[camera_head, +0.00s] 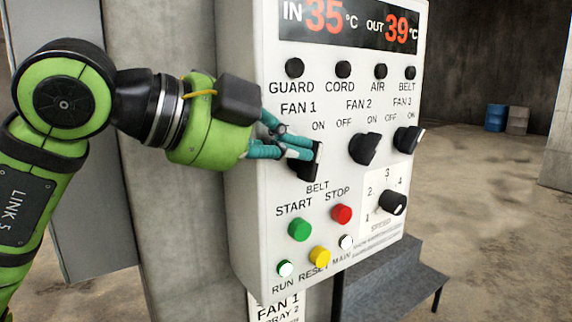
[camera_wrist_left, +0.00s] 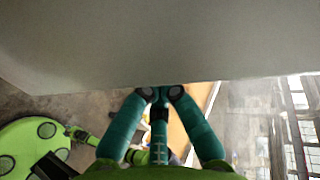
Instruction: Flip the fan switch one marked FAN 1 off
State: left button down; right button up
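The FAN 1 switch (camera_head: 316,160) is a black rotary knob at the left of the white control panel (camera_head: 245,215). Its visible handle edge stands near upright, below the ON label (camera_head: 318,125). In the left wrist view, the fingers (camera_wrist_left: 161,93) come together at the tips, just under the grey panel surface (camera_wrist_left: 160,45). My right gripper is not in view.
The FAN 2 switch (camera_head: 363,148) and FAN 3 switch (camera_head: 407,139) sit to the right, handles toward upper right. Below are a green button (camera_head: 299,229), a red button (camera_head: 342,214), a yellow button (camera_head: 320,256) and a speed knob (camera_head: 393,202). Barrels (camera_head: 496,117) stand far behind.

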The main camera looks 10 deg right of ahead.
pick_arm(q)
jog(key=shift+r+p, duration=0.4)
jog(key=shift+r, duration=0.4)
